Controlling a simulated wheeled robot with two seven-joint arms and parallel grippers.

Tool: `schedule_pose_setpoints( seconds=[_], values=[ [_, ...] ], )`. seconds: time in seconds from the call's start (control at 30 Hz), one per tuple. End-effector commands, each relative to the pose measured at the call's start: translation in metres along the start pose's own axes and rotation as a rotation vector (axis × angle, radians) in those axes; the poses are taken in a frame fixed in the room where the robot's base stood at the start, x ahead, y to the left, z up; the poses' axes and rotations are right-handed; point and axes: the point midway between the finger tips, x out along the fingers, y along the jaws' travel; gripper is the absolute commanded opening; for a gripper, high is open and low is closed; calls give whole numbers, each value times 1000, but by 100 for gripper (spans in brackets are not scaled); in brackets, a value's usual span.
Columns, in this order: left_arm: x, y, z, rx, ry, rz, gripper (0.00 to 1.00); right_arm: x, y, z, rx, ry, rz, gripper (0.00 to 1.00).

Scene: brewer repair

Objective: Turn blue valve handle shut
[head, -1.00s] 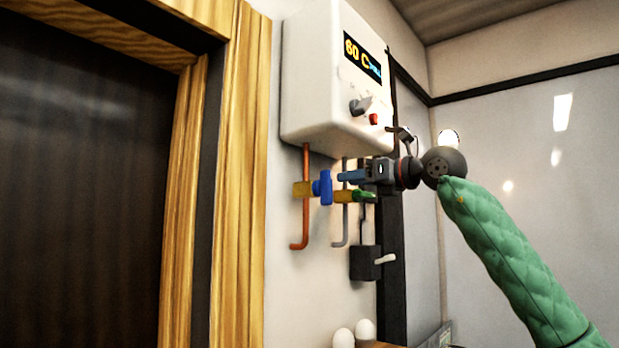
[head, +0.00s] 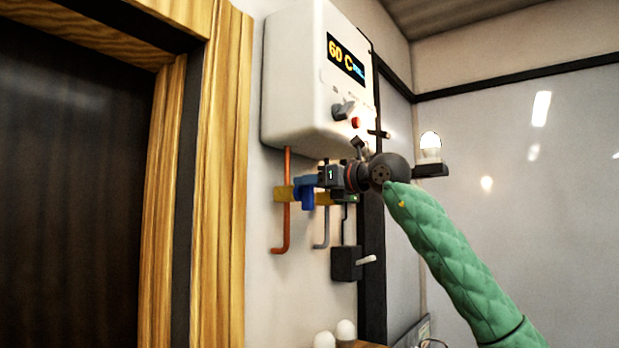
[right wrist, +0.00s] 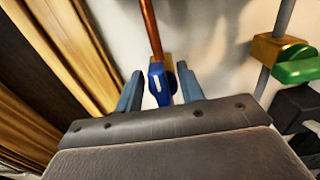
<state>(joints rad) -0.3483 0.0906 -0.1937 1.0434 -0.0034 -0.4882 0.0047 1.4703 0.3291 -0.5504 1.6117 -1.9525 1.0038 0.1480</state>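The blue valve handle (head: 306,199) sits on a brass valve body (head: 281,193) on the copper pipe under the white water heater (head: 315,85). It looks upright, roughly along the pipe. My right gripper (head: 312,181) is at the handle and partly hides it in the head view. In the right wrist view the blue handle (right wrist: 157,84) lies between the two blue fingers of my right gripper (right wrist: 160,88). A gap shows on the sides of the handle, so the fingers are open around it. My left gripper is not in view.
A second valve with a green handle (right wrist: 297,69) is close on the right, on a grey pipe (head: 322,232). A dark box with a light lever (head: 346,262) is below. A wooden door frame (head: 217,180) stands left. Light bulbs (head: 345,329) are at the bottom.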

Motion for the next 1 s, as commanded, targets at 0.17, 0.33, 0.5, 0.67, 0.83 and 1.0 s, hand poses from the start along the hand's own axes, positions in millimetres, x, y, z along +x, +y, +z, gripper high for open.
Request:
schedule_pose_setpoints(
  seconds=[0.17,0.33,0.5,0.67,0.83,1.0],
  values=[
    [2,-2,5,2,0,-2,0,5,0,0,1,0,0,38],
    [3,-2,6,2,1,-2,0,6,0,0,0,0,0,38],
    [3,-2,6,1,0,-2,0,5,0,0,0,0,0,22],
    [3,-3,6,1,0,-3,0,6,0,-1,1,1,0,0],
    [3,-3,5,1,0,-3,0,6,0,-2,1,4,1,0],
    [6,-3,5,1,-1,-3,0,7,0,-5,15,6,1,0]
  ],
)
